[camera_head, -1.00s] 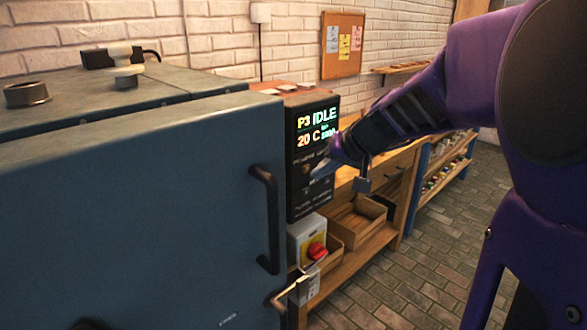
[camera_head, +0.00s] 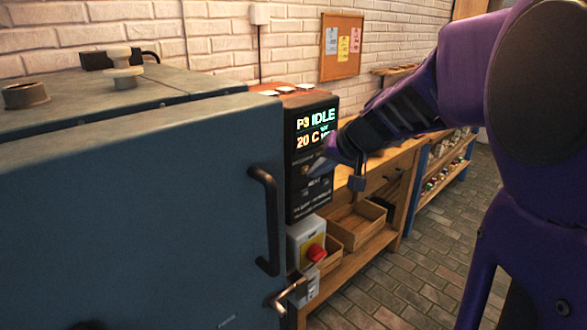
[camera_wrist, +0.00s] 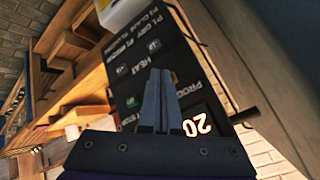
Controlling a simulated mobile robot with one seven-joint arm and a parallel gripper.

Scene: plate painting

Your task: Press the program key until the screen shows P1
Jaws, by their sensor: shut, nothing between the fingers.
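The dark control panel (camera_head: 310,195) is on the right side of a blue-grey kiln. Its lit screen (camera_head: 316,128) reads P3, IDLE and 20 C; small text at its right is partly hidden by my gripper. My gripper (camera_head: 320,168) is shut and empty in front of the panel, below the screen. In the wrist view, my closed fingers (camera_wrist: 160,72) point at the panel between the HEAT and PROG labels. A small key (camera_wrist: 174,78) shows close beside the fingertips, near the PROG label. I cannot tell whether the fingers touch it.
The kiln door handle (camera_head: 265,220) stands out left of the panel. Wooden trays (camera_head: 358,225) sit on the bench's lower shelf behind.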

